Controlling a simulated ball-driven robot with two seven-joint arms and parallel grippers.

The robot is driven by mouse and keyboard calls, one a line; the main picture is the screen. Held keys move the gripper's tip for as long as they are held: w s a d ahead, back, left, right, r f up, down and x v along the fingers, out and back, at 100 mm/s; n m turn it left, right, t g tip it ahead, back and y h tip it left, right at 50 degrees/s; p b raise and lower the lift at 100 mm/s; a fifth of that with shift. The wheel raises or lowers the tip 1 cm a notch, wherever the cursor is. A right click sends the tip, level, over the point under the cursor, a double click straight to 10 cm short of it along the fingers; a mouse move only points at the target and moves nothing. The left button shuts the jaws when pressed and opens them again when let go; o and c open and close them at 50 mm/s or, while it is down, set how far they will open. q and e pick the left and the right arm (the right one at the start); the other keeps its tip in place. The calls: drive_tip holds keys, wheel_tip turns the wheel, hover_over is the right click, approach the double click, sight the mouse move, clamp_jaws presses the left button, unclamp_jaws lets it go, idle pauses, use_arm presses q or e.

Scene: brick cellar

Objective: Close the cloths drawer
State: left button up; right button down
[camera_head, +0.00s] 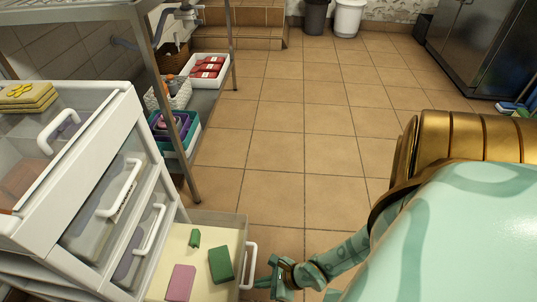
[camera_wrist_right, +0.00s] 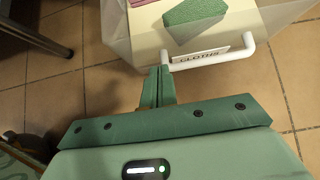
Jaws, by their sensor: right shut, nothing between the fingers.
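The cloths drawer (camera_head: 243,228) is the lowest drawer of the white unit at the left and stands pulled open. It holds a pink block (camera_head: 180,282), a green block (camera_head: 220,265) and a small green piece (camera_head: 194,238). Its white handle (camera_head: 251,264) is on the front; the wrist view shows the handle (camera_wrist_right: 276,64) and the label CLOTHS (camera_wrist_right: 201,56). My right gripper (camera_head: 273,272) is shut and empty, just in front of the handle. In the wrist view its fingertips (camera_wrist_right: 160,70) are beside one handle end; I cannot tell whether they touch. My left gripper is not in view.
The unit's upper drawers (camera_head: 105,215) look shut. Yellow sponges (camera_head: 28,96) lie on top. A metal shelf (camera_head: 215,95) with trays stands behind the unit. Open tiled floor (camera_head: 300,150) lies right of the drawer. Steel cabinets (camera_head: 490,45) stand at the far right.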

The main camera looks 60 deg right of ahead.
sight(237, 284)
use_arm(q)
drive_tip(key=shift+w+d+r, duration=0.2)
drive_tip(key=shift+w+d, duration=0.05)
use_arm(e)
drive_tip(key=shift+w+a+f, duration=0.15)
drive_tip(key=shift+w+a, duration=0.15)
drive_tip(key=shift+w, duration=0.45)
drive_tip(key=shift+w+a+f, duration=0.1)
drive_tip(key=shift+w+a, duration=0.2)
drive_tip(key=shift+w, duration=0.45)
drive_tip(key=shift+w+a+f, duration=0.15)
drive_tip(key=shift+w+a, duration=0.15)
drive_tip(key=shift+w, duration=0.45)
